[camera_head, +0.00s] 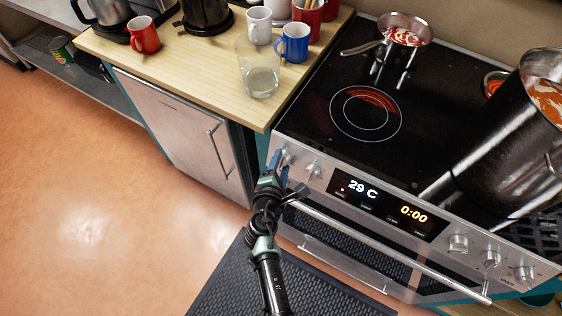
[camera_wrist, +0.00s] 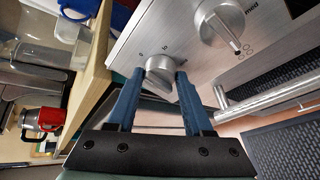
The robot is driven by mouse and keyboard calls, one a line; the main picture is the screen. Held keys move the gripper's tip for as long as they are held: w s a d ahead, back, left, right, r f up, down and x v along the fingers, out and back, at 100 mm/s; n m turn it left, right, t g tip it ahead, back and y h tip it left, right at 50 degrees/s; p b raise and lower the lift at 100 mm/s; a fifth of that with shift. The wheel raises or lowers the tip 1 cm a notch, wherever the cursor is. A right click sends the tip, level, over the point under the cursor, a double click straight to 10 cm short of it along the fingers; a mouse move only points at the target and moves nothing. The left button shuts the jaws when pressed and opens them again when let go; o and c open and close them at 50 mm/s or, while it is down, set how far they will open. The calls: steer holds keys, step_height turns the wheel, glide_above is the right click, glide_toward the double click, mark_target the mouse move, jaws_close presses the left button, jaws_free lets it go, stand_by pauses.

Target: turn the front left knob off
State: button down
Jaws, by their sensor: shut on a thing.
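The stove (camera_head: 330,60) has a row of silver knobs on its front panel. My gripper (camera_head: 278,163) is at the panel's left end, its blue fingers on the leftmost knob (camera_wrist: 160,68). In the wrist view the fingers stand on either side of this knob and are shut on it. Its lower part is partly hidden between them. The second knob (camera_head: 313,172) sits just to the right, clear of the fingers; it also shows in the wrist view (camera_wrist: 222,28). The front left burner (camera_head: 366,112) glows red along its far part and has no pot on it.
A large dark pot (camera_head: 500,135) stands on the right of the stove, and a small pan (camera_head: 403,32) at the back left. A glass (camera_head: 260,75) and several mugs stand on the wooden counter (camera_head: 185,70). The oven handle (camera_head: 385,250) juts out below the panel.

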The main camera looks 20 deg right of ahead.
steer(key=shift+c, duration=1.6)
jaws_free()
steer(key=p+v, duration=0.1)
steer(key=v, duration=1.2)
